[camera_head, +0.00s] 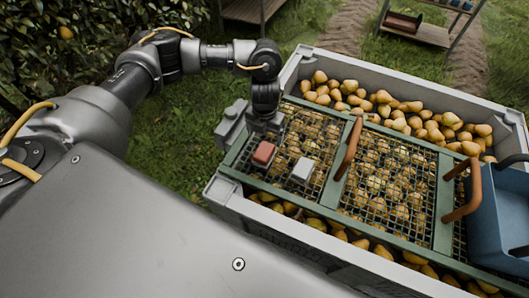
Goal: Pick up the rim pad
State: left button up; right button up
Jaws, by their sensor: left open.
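My left gripper (264,124) points down over the left end of the green-framed mesh lid, close above it. It is open, and nothing shows held in it. A light grey block-like piece (231,121) sits on the bin's left rim, just left of the gripper; it looks most like the rim pad, but I cannot be sure. A red block (264,152) lies on the mesh just below the gripper. A whitish block (303,170) lies to its right. My right gripper is not seen clearly anywhere.
The grey bin (320,58) is full of pears under the mesh lid (330,208). Brown handles (348,148) stand up from the lid. A blue tote (496,215) stands at the right. Leafy bushes are at the upper left, and a wooden shelf (418,34) stands behind.

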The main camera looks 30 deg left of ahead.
pick_arm(q)
send_over(264, 150)
jog(key=f, duration=0.3)
jog(key=f+b, duration=0.1)
jog(key=shift+d+f, duration=0.2)
jog(key=shift+d, duration=0.1)
jog(key=shift+f, duration=0.7)
jog(key=f, duration=0.2)
jog(key=f+b, duration=0.1)
jog(key=shift+s+a+f, duration=0.1)
jog(key=shift+a+f, duration=0.15)
jog(key=shift+f, duration=0.65)
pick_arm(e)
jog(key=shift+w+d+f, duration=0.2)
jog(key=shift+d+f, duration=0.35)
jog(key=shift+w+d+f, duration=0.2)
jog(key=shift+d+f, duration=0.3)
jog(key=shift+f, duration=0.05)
pick_arm(q)
jog(key=shift+c, duration=0.5)
